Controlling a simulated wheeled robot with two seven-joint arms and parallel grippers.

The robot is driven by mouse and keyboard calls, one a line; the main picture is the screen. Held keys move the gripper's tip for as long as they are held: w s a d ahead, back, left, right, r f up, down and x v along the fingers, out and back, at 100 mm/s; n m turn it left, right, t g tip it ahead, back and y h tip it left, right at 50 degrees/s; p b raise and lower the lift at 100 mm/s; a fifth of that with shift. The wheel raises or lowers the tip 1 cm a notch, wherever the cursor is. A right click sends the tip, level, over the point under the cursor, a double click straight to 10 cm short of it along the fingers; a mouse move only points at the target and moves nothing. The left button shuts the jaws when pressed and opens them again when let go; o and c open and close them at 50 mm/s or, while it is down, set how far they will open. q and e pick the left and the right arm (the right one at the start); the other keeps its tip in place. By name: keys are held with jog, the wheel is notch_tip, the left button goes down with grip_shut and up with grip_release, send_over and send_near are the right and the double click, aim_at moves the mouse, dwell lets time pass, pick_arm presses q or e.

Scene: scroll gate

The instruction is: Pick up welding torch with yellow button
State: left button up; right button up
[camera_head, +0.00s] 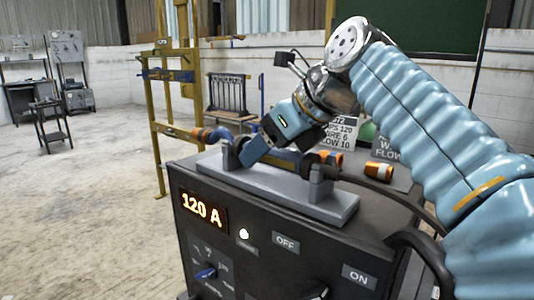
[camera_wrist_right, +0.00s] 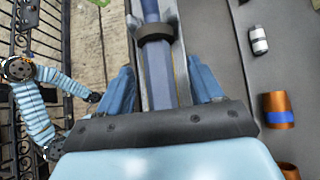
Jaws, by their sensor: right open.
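The welding torch (camera_head: 284,158) lies along a grey cradle (camera_head: 335,206) on top of the dark welding machine. It has a dark blue body and an orange part at its left end. My right gripper (camera_head: 256,146) is down over the torch's left half. In the right wrist view its blue fingers (camera_wrist_right: 161,82) stand open on either side of the torch's blue body (camera_wrist_right: 157,70), with gaps showing. I cannot make out a yellow button; the gripper hides part of the torch. My left arm shows small at the left of the wrist view; its gripper is too small to read.
The machine's front has a lit 120 A display (camera_head: 201,210), an OFF label (camera_head: 286,243) and an ON label (camera_head: 359,276). An orange cylinder (camera_head: 379,172) lies right of the cradle. A yellow frame (camera_head: 158,110) stands behind.

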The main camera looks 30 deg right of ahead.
jog(key=c, duration=1.1)
jog(key=shift+c, duration=0.3)
jog(key=shift+r, duration=0.1)
